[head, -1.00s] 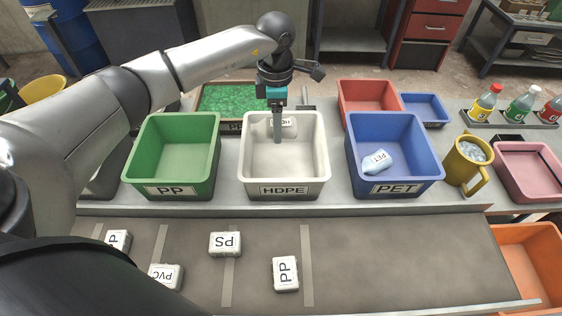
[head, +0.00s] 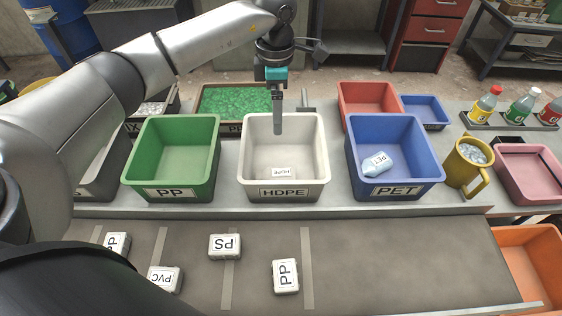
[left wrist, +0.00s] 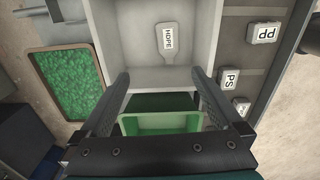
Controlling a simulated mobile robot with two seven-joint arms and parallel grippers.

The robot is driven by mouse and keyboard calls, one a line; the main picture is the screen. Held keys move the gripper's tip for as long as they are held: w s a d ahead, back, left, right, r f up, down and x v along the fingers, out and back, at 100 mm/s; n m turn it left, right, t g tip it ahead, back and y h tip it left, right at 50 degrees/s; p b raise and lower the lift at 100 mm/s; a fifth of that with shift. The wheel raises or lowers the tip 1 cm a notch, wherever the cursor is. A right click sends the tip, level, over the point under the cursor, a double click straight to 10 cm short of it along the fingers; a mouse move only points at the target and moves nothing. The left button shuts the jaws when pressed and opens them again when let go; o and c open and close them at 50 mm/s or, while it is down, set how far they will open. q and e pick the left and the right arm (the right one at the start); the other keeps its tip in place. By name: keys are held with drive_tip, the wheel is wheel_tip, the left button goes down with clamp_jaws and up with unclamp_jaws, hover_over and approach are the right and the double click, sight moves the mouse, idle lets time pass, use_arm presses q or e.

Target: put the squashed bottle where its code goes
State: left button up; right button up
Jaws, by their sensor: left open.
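The pale squashed bottle with an HDPE label (head: 282,172) lies on the floor of the white HDPE bin (head: 284,192). It also shows in the left wrist view (left wrist: 168,46), flat inside the pale bin with its label up. My left gripper (head: 278,130) is open and empty above the white bin, apart from the bottle. Its two spread fingers (left wrist: 160,100) show in the left wrist view with nothing between them. My right gripper is not in view.
A green PP bin (head: 172,190) stands left of the white bin. A blue PET bin (head: 396,189) holding a PET bottle (head: 376,163) stands right. Several labelled pieces, including a PP block (head: 286,276), lie on the grey belt (head: 400,250) in front. A mug (head: 467,165) stands beside the blue bin.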

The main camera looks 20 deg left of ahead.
use_arm(q)
wheel_tip(320, 180, up, 11)
drive_tip(key=shift+f+b, duration=0.15)
drive_tip(key=shift+b, duration=0.15)
idle(0.4)
